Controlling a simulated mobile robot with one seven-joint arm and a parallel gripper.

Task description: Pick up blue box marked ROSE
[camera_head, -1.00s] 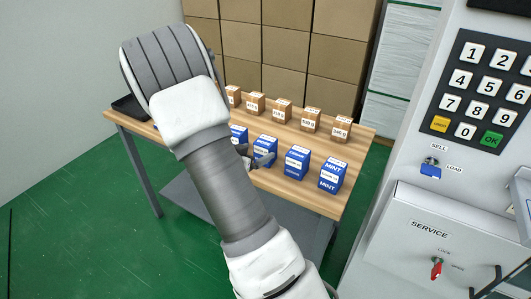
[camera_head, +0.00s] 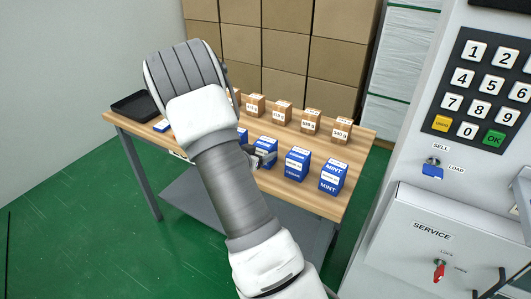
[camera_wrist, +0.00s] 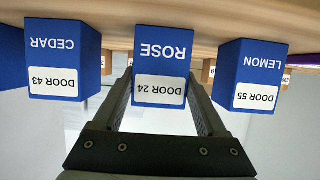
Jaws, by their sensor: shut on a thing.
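In the wrist view, which is upside down, the blue box marked ROSE (camera_wrist: 162,60) has a white DOOR 24 label and stands between my two fingers. My gripper (camera_wrist: 163,85) is shut on it, one finger along each side. In the head view my gripper (camera_head: 263,159) is at the front of a blue box (camera_head: 267,144) in the front row on the table. That box's print is too small to read there, and my arm covers part of the row. The box appears upright at table level; I cannot tell whether it touches the top.
In the wrist view blue boxes CEDAR (camera_wrist: 63,57) and LEMON (camera_wrist: 249,72) flank it closely. The wooden table (camera_head: 312,201) also holds a MINT box (camera_head: 333,177), a brown-box row behind and a black tray (camera_head: 135,107). The vending machine (camera_head: 465,205) stands at right.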

